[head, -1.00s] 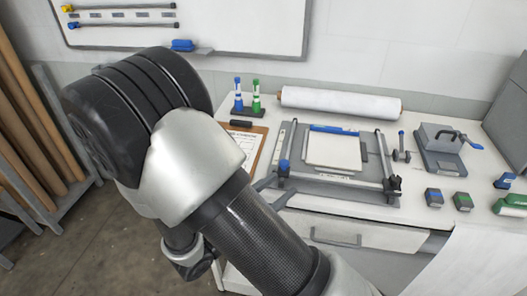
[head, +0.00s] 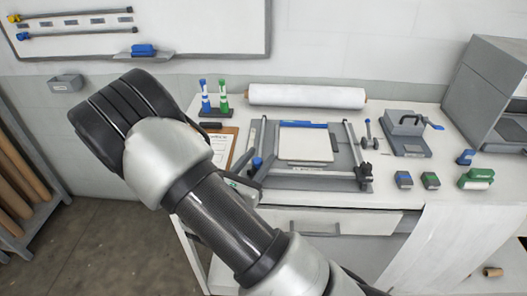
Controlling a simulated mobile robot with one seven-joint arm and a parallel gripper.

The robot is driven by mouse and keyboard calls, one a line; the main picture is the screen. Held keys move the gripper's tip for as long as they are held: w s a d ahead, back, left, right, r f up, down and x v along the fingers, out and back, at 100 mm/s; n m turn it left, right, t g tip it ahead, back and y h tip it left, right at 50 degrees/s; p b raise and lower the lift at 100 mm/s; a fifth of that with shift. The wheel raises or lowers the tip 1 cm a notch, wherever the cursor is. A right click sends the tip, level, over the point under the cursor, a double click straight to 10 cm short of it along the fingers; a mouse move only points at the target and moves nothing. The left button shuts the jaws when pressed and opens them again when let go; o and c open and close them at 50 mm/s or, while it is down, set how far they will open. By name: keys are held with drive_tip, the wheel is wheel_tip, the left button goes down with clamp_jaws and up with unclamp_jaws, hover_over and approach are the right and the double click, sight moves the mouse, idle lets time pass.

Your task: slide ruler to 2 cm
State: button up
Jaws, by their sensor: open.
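A grey flat board device stands on the white bench, with a rail on each side and a pale pad (head: 305,145) under a blue strip (head: 303,124). A grey bar (head: 312,172) crosses its front, with a blue knob (head: 257,163) at the left and a dark block (head: 363,173) at the right. I cannot make out scale marks or which part is the ruler. My gripper (head: 249,181) is partly hidden behind my arm. Its dark fingers are open near the device's front left corner, below the blue knob; I cannot tell whether they touch it.
A clipboard (head: 222,142) and blue and green markers (head: 213,97) are left of the device. A white roll (head: 306,96) lies behind it. A grey handled press (head: 405,132) and small blue and green blocks (head: 430,180) are at the right. A drawer (head: 335,222) is below.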

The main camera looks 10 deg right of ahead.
drive_tip(key=shift+x, duration=1.8)
clamp_jaws()
